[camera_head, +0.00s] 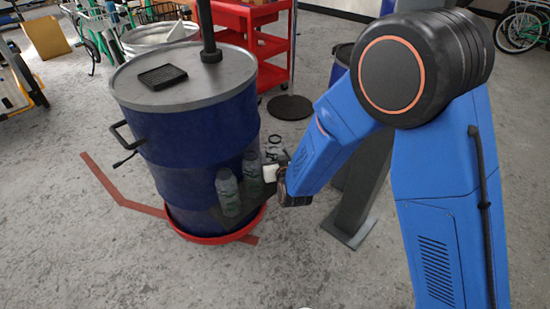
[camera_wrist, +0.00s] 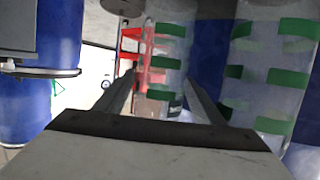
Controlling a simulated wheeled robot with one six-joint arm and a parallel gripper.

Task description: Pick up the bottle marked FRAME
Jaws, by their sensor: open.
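Two clear bottles with green bands stand on a small dark shelf (camera_head: 228,214) at the side of a blue drum: a front bottle (camera_head: 228,192) and one just behind it (camera_head: 252,172). No FRAME marking is readable on either. In the wrist view, one clear bottle (camera_wrist: 172,60) shows beyond and between my fingers, and a larger, nearer one (camera_wrist: 270,75) stands right of them. My gripper (camera_wrist: 160,88) is open, with nothing seen held between its fingers. In the head view its white part is beside the bottles; its fingertips are not clear there.
The blue drum (camera_head: 190,135) has a grey lid with a black tray (camera_head: 163,77) on it and a red ring (camera_head: 215,236) at its base. A red cart (camera_head: 270,48) stands behind. A dark post with a foot plate (camera_head: 350,228) is close to my arm. The front floor is clear.

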